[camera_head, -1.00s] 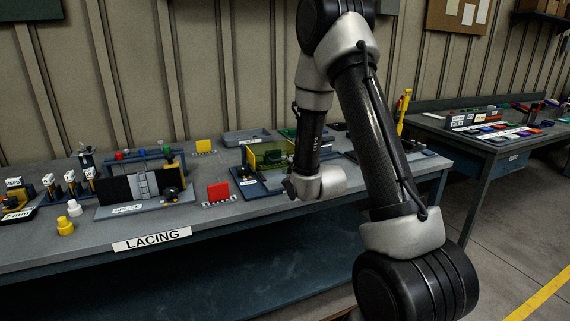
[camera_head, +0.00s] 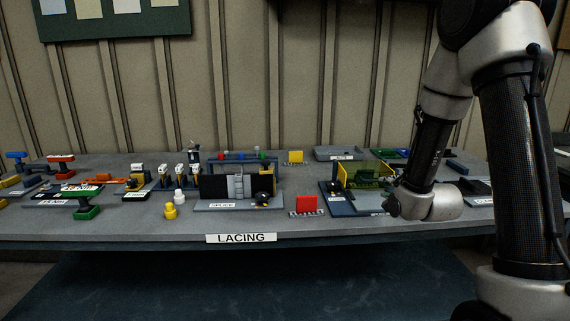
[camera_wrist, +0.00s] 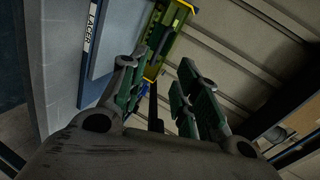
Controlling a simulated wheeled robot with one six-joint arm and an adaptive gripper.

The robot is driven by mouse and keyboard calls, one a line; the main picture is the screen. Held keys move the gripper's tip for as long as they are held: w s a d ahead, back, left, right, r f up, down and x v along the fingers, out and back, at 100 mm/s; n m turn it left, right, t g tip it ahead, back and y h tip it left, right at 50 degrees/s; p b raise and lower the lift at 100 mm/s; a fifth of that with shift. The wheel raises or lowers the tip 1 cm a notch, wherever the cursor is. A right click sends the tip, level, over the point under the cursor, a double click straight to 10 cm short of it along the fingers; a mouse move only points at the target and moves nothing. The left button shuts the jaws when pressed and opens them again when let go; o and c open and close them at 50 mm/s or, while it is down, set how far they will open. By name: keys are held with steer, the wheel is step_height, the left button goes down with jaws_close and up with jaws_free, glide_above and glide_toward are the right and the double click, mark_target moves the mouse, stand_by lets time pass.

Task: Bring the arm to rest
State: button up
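My arm comes down along the right side of the head view, its silver wrist held over the front right of the lacing bench (camera_head: 130,232). My gripper is mostly hidden behind the wrist there. In the wrist view my gripper (camera_wrist: 160,88) shows two green-padded fingers standing apart with a gap between them. I see nothing held in that gap. Beyond the fingers is a yellow-green guarded device (camera_wrist: 168,45), which also shows in the head view (camera_head: 365,173) just left of my wrist.
A grey splice fixture (camera_head: 238,204) with black panels stands mid-bench. Yellow and white knobs (camera_head: 171,211) are near the front edge. A grey tray (camera_head: 338,153) lies at the back.

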steer(key=s+r+n+g, duration=0.3)
steer(key=s+r+n, duration=0.1)
steer(key=s, duration=0.7)
steer(key=s+a+r+n+g, duration=0.1)
steer(key=s+r+n+g, duration=0.2)
steer(key=s+n, duration=0.4)
steer(key=s+r+n+g, duration=0.4)
steer(key=s+r+n, duration=0.1)
steer(key=s, duration=1.1)
steer(key=shift+a+r, duration=0.2)
steer(key=shift+r, duration=0.1)
